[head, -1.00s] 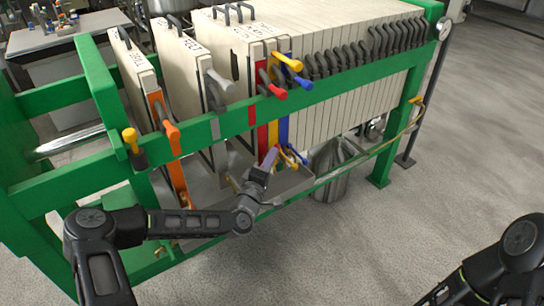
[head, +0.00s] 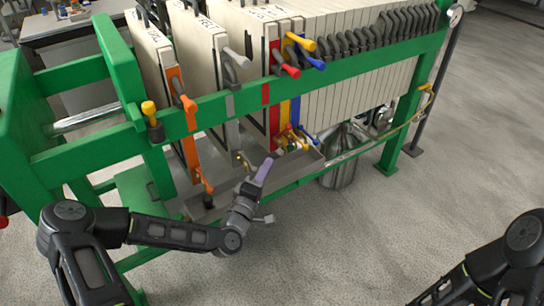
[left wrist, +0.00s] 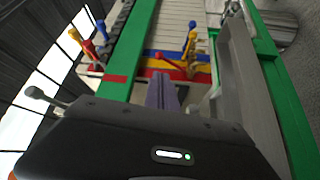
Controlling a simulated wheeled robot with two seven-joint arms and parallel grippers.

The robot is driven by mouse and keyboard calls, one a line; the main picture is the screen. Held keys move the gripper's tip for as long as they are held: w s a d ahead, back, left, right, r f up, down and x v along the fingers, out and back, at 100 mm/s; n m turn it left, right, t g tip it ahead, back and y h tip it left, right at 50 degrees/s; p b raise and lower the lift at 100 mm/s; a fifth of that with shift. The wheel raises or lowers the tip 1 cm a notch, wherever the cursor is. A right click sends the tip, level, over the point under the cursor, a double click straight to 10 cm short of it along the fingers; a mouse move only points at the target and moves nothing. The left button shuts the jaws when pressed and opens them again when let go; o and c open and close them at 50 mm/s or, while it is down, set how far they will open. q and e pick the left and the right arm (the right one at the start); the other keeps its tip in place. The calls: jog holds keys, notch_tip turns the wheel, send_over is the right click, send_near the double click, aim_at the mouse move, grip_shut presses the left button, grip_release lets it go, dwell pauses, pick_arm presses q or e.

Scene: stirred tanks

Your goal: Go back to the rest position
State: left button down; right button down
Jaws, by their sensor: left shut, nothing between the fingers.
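My left gripper (head: 264,172) has purple fingers and is shut and empty. In the head view it is in front of the green-framed filter press, near the long drip tray (head: 310,160) below the plates, apart from the handles. In the left wrist view its purple fingers (left wrist: 162,92) point toward the press, with red, yellow and blue handles beyond. My right arm (head: 500,265) shows at the lower right; its gripper is out of the picture.
A metal bucket (head: 340,172) stands under the tray's right end. The grey floor (head: 370,240) in front is clear.

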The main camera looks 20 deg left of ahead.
pick_arm(q)
jog(key=shift+s, duration=0.3)
